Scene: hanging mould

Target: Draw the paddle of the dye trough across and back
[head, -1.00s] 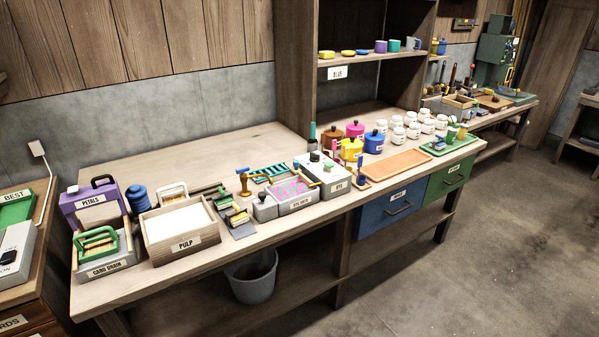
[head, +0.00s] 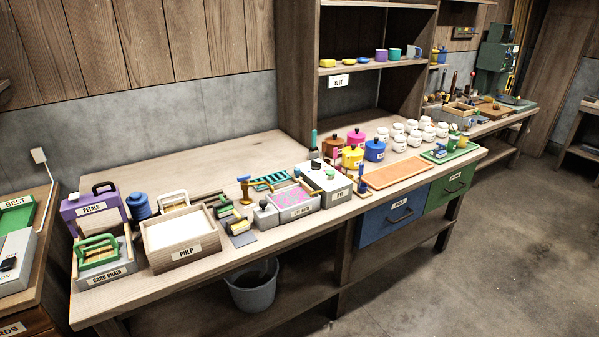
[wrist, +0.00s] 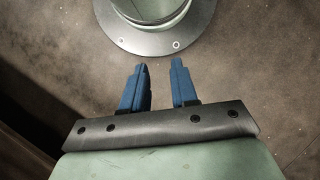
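A grey trough (head: 283,213) with a label too small to read surely stands near the front edge of the bench, its top showing a pink and teal pattern. My gripper (wrist: 160,65) shows only in the wrist view. Its two blue fingers are apart with nothing between them, over bare floor and away from the bench.
A pulp box (head: 169,263), a card drain (head: 100,281) and a petals box (head: 84,210) stand at the left of the bench (head: 285,318). Coloured pots (head: 375,151) and an orange tray (head: 397,171) are at the right. A bucket (head: 252,290) sits below. The floor in front is clear.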

